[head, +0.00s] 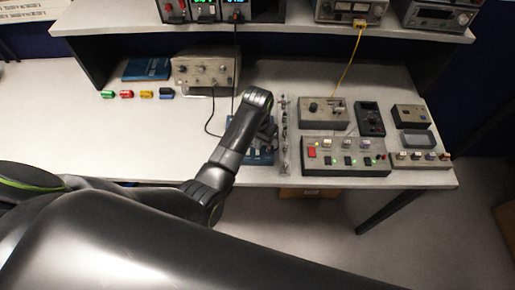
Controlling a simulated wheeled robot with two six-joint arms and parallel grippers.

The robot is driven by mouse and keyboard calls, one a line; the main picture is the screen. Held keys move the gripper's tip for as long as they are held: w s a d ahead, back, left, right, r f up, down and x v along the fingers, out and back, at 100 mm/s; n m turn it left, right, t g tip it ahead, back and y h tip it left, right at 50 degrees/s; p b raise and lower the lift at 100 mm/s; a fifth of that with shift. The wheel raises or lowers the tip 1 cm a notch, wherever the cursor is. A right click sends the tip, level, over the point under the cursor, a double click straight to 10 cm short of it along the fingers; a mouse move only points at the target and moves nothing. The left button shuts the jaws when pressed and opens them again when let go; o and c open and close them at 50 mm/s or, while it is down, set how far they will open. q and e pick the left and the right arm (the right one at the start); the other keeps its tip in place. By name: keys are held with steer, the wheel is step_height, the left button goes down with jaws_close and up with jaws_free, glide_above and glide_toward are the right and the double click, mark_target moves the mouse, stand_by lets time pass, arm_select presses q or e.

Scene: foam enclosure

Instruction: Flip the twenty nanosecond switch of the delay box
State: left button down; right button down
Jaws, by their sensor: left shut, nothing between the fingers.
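A blue box (262,160), which looks like the delay box, lies near the front edge of the bench. Small switches on its face are too small to read, and my left arm covers much of it. My left gripper (268,131) is over this box, pointing down at it, shut and empty. The wrist hides the fingertips in part, so I cannot tell whether they touch a switch. The twenty nanosecond switch cannot be picked out. My right gripper is not in view.
A narrow strip of small parts (285,135) lies just right of the blue box. Further right are a grey panel with a red switch (345,170), a knob box (323,112) and a dark meter (370,118). A beige instrument (205,70) stands behind.

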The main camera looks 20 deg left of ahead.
arm_select(q)
steer(key=shift+r, duration=2.95)
steer(key=shift+s+f, duration=0.1)
